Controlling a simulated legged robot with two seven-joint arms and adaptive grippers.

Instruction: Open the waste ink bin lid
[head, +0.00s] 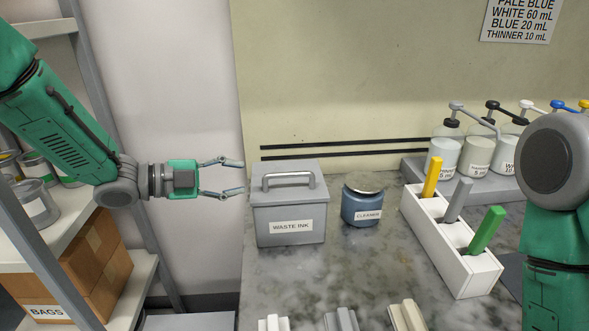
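The waste ink bin (285,218) is a grey box with a white "WASTE INK" label, at the left end of the marble counter. Its grey lid (262,184) is shut and has a raised bar handle (289,179) on top. My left gripper (238,178) is open and empty, its two fingers pointing right. In the picture it is just left of the bin, near lid height and apart from the handle. My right arm shows at the right edge, but its gripper is out of view.
A blue cleaner jar (361,207) stands right of the bin. A white holder (452,243) with yellow, grey and green handles is further right, before several pump bottles (478,155). A shelf (75,225) with cans and a bags box (85,275) stands left. Light blocks (341,320) line the front.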

